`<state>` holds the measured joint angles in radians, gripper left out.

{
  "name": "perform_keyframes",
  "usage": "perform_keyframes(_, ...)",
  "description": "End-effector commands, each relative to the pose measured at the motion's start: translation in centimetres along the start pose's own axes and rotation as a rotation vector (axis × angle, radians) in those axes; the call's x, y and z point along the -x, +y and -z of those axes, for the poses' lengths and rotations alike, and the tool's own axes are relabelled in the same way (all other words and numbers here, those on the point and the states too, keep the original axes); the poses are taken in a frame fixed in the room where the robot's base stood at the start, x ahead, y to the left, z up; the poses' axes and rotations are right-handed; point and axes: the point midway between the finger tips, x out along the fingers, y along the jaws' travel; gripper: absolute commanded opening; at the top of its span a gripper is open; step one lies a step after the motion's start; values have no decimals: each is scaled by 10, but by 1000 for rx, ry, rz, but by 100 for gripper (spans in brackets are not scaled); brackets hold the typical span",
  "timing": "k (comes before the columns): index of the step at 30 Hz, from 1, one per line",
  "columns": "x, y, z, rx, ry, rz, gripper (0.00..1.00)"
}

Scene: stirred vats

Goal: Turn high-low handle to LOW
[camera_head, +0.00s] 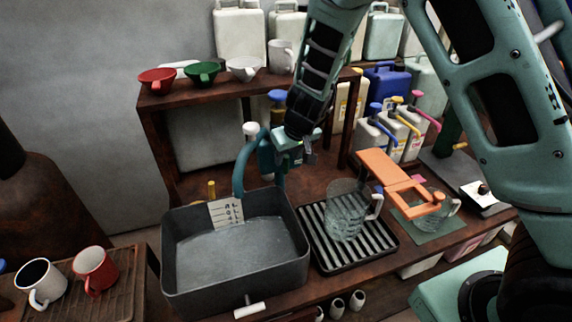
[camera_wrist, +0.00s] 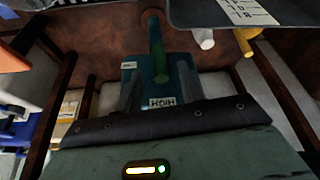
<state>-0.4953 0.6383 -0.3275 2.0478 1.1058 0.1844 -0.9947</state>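A teal unit with a curved spout (camera_head: 243,165) stands behind the grey basin. In the wrist view its teal body (camera_wrist: 160,88) carries a label reading HIGH (camera_wrist: 162,103), seen upside down, and a smaller white label (camera_wrist: 129,65) too small to read. A green bar (camera_wrist: 156,42) rises from the body; I cannot tell whether it is the handle or the spout. My gripper (camera_head: 298,165) hangs over the unit's right side. In the wrist view its grey fingers (camera_wrist: 160,84) are apart, on either side of the body's near part. I see nothing gripped; contact is unclear.
The basin (camera_head: 171,265) with a card sits in front. A glass jug (camera_head: 344,212) on a ribbed tray (camera_head: 378,258) and an orange frame (camera_head: 385,170) are to the right. Several pump bottles (camera_head: 410,118) stand behind. A shelf (camera_head: 215,92) with funnels is above left.

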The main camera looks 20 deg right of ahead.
Motion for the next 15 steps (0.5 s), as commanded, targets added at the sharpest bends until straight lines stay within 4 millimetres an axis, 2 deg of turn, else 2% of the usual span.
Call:
perform_keyframes(1, -10, 0, -1, -2, -1, 0, 39)
perform_keyframes(6, -26, 0, 0, -2, 0, 1, 39)
perform_keyframes(15, -31, 0, 0, 0, 0, 1, 39)
